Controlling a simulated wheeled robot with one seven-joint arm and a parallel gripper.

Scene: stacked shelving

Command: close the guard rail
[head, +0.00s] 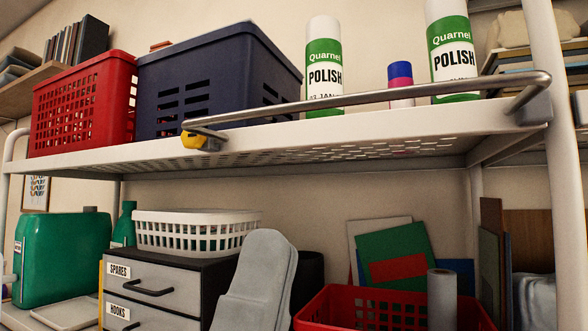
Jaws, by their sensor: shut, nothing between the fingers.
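The guard rail (370,97) is a bent grey metal bar along the front of the upper shelf (300,150). Its short end arms meet grey brackets at the shelf edge, one at the left (210,141) and one at the right (534,109) by the post. The rail appears tilted outward, toward me, rather than standing straight up. A yellow piece (193,141) sits at the left bracket. My gripper is not clearly visible, and nothing is seen touching the rail.
On the upper shelf stand a red basket (85,103), a dark blue crate (220,75), two polish cans (324,62) (452,50) and a small bottle (400,83). A white post (555,150) rises at the right. Drawers (160,287) and a red crate (385,310) are below.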

